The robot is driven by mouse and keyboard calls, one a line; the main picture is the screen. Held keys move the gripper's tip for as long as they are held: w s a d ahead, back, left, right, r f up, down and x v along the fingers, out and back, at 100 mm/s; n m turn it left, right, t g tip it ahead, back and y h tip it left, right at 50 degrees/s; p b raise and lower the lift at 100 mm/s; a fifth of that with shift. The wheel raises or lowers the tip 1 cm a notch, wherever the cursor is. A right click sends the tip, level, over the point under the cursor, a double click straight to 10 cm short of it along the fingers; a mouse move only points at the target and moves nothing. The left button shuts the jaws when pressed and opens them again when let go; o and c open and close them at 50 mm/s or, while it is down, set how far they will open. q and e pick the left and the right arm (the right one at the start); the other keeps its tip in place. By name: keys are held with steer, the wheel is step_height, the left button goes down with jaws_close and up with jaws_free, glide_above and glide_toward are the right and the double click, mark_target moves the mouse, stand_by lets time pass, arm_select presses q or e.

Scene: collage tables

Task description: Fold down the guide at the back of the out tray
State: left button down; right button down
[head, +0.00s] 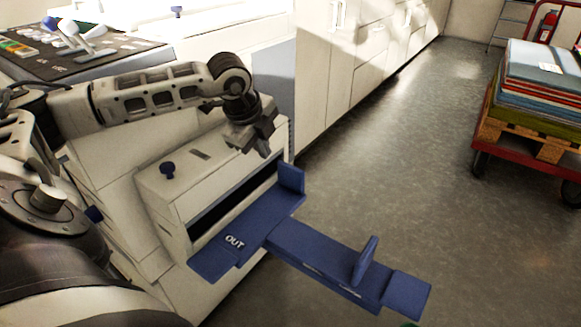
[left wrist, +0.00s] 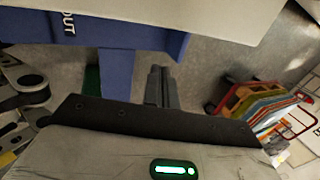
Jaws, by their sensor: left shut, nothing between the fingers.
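The blue out tray (head: 235,241), lettered OUT, juts from the slot of a pale machine. One upright guide (head: 291,178) stands at its far side by the machine. A long extension reaches right and carries another upright guide (head: 365,260) near its outer end. A flap at the tray's near left lies flat. My left gripper (head: 263,146) is shut and empty, above the machine's front top edge, apart from the tray and both guides. The left wrist view shows the tray (left wrist: 130,35) beyond my closed fingers (left wrist: 160,82). My right gripper is not in view.
A control panel (head: 80,45) with levers is at the back left. Cabinets line the back. A red cart (head: 530,170) with a stacked pallet stands right. The floor between is clear.

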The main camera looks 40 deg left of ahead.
arm_select(q)
steer(key=b, duration=0.2)
glide_above(291, 177)
steer(key=s, duration=0.2)
step_height(291, 177, down, 9)
steer(key=shift+s+f, duration=0.15)
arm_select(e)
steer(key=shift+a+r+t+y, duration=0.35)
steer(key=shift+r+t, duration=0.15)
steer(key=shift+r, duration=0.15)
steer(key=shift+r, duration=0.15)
